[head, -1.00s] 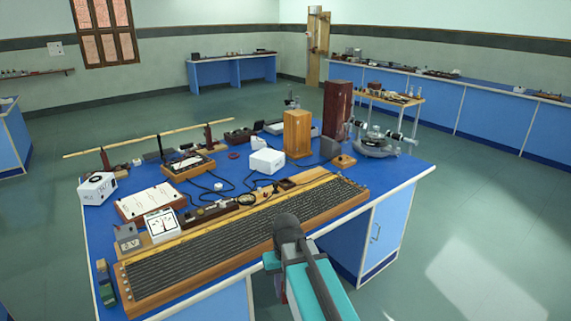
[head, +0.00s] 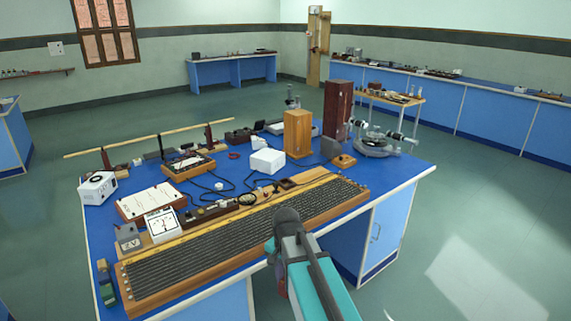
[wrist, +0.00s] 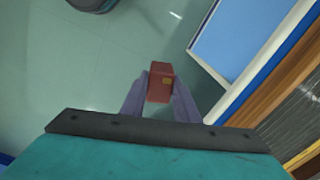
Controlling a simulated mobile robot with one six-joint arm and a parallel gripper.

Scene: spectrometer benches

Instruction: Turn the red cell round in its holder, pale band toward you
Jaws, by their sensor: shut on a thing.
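The red cell (wrist: 160,82) is a small block between the fingers of my gripper (wrist: 160,76) in the wrist view. The gripper is shut on it and holds it above the green floor, apart from the bench. A small yellowish patch shows on the right part of the cell's visible face; I cannot tell if it is the pale band. In the head view the arm hides most of the gripper and the cell. I cannot make out the cell's holder for sure. Small coloured blocks (head: 107,287) stand at the bench's front left corner.
The blue bench (head: 225,277) carries a long wooden wire board (head: 250,240) along its front edge. Behind it stand meters, a white box (head: 267,161) and a wooden box (head: 297,134). A spectrometer (head: 375,142) stands at the far right corner. Floor right of the bench is clear.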

